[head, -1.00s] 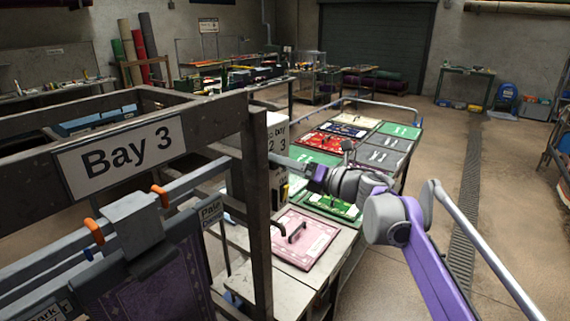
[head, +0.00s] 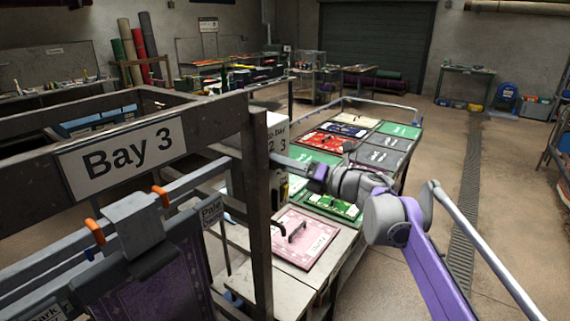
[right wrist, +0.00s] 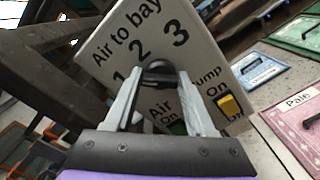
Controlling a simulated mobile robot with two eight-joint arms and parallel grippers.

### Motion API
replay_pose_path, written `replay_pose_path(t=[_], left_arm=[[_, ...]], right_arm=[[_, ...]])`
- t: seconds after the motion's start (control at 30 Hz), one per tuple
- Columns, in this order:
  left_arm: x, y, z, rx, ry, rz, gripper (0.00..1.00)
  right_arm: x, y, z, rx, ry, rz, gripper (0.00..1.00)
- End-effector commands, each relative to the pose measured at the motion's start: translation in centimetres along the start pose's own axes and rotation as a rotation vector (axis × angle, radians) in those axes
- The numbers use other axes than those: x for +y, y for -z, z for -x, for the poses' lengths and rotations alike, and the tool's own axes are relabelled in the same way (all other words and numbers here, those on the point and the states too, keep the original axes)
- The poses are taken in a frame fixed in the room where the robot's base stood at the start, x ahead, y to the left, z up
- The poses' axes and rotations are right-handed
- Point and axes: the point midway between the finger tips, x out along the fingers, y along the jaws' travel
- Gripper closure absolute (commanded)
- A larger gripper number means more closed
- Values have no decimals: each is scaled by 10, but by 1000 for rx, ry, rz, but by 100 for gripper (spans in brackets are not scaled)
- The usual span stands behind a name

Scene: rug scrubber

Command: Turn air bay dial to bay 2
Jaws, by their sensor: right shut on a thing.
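The air bay dial (right wrist: 160,72) is a dark round knob on a pale control box (right wrist: 190,30). The box is lettered "Air to bay" with 1, 2 and 3 around the dial. My right gripper (right wrist: 158,78) is shut on the dial in the right wrist view, with one finger on each side. The dial's pointer is hidden, so I cannot tell which number it faces. In the head view the box (head: 279,135) is partly behind a dark post, and my right gripper (head: 285,170) reaches it from the right. My left gripper is not in view.
A yellow pump switch (right wrist: 228,104) and a green air switch (right wrist: 178,128) sit below the dial. A dark frame with a "Bay 3" sign (head: 120,158) stands at left. A table of sample mats (head: 306,237) lies beside my arm. The floor at right is open.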

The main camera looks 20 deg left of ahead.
Motion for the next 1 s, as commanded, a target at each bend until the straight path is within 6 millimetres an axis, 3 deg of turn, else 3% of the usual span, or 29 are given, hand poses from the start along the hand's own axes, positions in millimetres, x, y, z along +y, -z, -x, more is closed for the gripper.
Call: replay_pose_path(t=[0.6,1.0], left_arm=[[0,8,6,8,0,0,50],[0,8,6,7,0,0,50]], right_arm=[[-1,-1,0,-1,-1,-519,100],[-2,-1,0,-1,-1,-725,100]])
